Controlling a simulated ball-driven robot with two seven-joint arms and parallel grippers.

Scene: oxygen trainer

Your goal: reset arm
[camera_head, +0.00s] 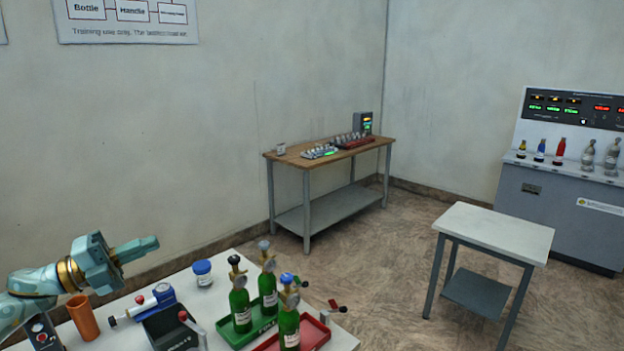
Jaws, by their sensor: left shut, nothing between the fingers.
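My left gripper (150,245) comes in from the left, teal with a gold-coloured ring at its wrist. Its fingers are shut with nothing between them, pointing right. It is in the air over the left part of the near white table (215,301), apart from the things on it. My right gripper is not in view.
A wooden bench (290,156), a small white table (495,230) and a grey console (560,200) stand beyond. Floor between is clear.

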